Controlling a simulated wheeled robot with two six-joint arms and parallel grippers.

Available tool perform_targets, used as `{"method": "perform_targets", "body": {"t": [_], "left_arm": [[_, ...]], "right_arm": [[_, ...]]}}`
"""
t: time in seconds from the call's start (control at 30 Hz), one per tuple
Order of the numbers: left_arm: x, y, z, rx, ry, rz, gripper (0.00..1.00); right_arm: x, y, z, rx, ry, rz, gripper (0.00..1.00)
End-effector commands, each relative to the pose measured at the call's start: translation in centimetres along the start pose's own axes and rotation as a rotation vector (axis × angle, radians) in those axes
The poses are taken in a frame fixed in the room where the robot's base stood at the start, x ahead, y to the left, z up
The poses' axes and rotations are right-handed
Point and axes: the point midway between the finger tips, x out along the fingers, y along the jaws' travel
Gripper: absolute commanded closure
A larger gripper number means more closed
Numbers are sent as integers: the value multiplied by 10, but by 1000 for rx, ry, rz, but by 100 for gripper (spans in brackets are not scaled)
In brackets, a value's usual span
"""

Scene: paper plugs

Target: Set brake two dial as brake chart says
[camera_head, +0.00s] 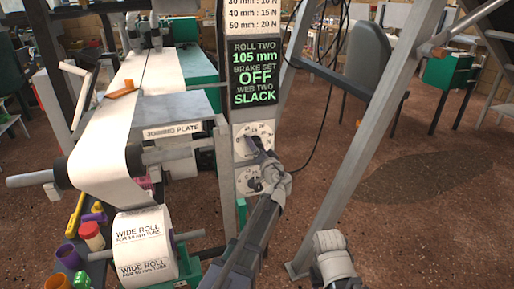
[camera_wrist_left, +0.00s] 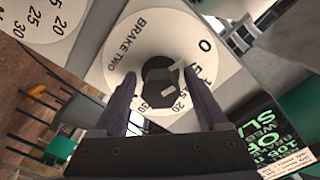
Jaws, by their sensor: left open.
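The brake two dial (camera_wrist_left: 130,55) is a white disc with a dark knob (camera_wrist_left: 162,85), facing me in the left wrist view. Its marks include 0, 20 and 30; a pale mark shows on the knob, its setting unclear. In the head view the lower dial (camera_head: 241,181) is partly behind my left gripper (camera_head: 264,168). My left gripper is open, one finger on each side of the knob; contact cannot be told. The brake chart (camera_head: 253,13), cut off at the top, reads 40 mm : 15 N and 50 mm : 20 N.
The sign (camera_head: 257,73) reads roll two 105 mm, brake set off, web two slack. Another dial (camera_head: 240,131) sits above. A wide paper roll (camera_head: 143,248) stands at lower left. A slanted grey post (camera_head: 352,130) and a hanging cable stand to the right.

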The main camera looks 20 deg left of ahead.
Motion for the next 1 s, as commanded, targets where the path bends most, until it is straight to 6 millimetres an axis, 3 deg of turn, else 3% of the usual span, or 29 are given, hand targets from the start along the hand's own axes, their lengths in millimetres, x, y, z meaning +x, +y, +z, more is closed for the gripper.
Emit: {"method": "perform_targets", "body": {"t": [0.13,0.8,1.0], "left_arm": [[0,0,0,0,0,0,26],[-1,0,0,0,0,0,100],[-1,0,0,3,0,0,100]], "right_arm": [[0,0,0,0,0,0,49],[0,0,0,0,0,0,49],[0,0,0,0,0,0,49]]}}
